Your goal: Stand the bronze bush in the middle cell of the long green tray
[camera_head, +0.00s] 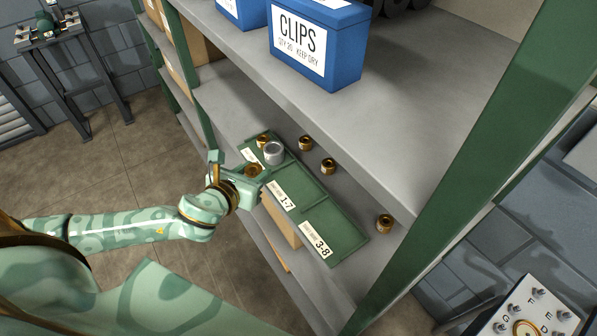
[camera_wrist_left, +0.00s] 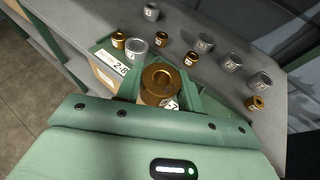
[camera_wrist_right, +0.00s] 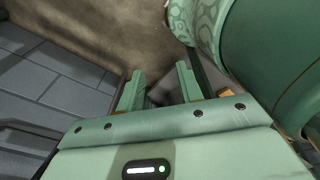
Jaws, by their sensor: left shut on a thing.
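My left gripper (camera_head: 255,173) is shut on a bronze bush (camera_head: 252,169), held near the front edge of the long green tray (camera_head: 332,224). The held bush (camera_wrist_left: 158,82) also shows between the fingers in the left wrist view, its bore upward. The tray lies along the shelf and has three cells. The middle cell (camera_head: 301,186), by the 1-7 card, looks empty. A silver bush (camera_head: 274,153) stands in the end cell, with another bronze bush (camera_head: 263,139) close behind. My right gripper (camera_wrist_right: 159,90) is open and empty, away from the shelf.
Loose bronze bushes (camera_head: 328,165) (camera_head: 384,221) stand on the shelf behind and beside the tray. The left wrist view shows several silver bushes (camera_wrist_left: 231,62) there too. The upper shelf (camera_head: 330,118) with a blue CLIPS box (camera_head: 318,45) overhangs the back. A green post (camera_head: 450,165) stands right.

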